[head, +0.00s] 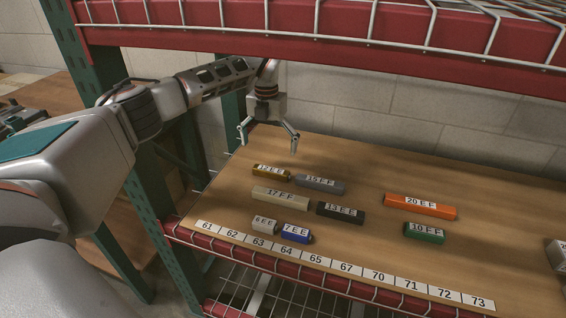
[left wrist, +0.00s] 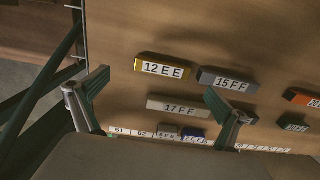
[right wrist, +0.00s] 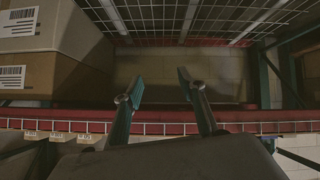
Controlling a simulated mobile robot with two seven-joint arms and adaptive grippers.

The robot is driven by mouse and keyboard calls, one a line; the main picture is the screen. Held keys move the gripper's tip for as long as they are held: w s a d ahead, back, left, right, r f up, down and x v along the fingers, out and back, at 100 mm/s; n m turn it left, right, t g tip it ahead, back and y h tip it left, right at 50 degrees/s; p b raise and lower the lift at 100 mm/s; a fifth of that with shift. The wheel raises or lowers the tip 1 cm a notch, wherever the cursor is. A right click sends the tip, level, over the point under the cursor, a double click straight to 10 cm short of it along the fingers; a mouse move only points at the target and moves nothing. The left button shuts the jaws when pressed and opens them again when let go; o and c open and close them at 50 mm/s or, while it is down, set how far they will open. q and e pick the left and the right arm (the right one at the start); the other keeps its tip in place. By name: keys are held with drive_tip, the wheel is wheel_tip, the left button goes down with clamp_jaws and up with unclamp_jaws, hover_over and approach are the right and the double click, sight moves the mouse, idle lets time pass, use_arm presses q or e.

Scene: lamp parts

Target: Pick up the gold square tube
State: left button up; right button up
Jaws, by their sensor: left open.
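A grey part 15 FF (head: 320,184) lies close to the tube's right end. A beige bar 17 FF (head: 281,197) lies in front. Black (head: 340,212), orange (head: 420,207) and green (head: 424,232) parts lie farther right. A red-edged wire shelf (head: 330,50) hangs above.

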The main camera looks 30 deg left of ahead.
sight(271, 170)
use_arm(q)
drive_tip(key=shift+w+f, duration=0.15)
drive_tip(key=shift+f, duration=0.1)
drive_tip(key=shift+s+f, duration=0.25)
drive_tip(key=shift+f, duration=0.6)
drive_tip(key=shift+d+f+b, duration=0.15)
drive_tip(key=shift+f+b, duration=0.2)
drive_tip(key=shift+f, duration=0.2)
drive_tip(key=f, duration=0.3)
drive_tip(key=f+b, duration=0.1)
drive_tip(key=shift+s+d+f, duration=0.25)
drive_tip(key=shift+d, duration=0.05)
drive_tip(key=shift+w+f, duration=0.1)
drive_tip(key=shift+r, duration=0.2)
drive_tip(key=c, duration=1.1)
drive_tip(key=shift+c, duration=0.3)
use_arm(e)
drive_tip(key=shift+s+a+f, duration=0.2)
drive_tip(key=shift+a+f, duration=0.1)
drive_tip(key=shift+a, duration=0.05)
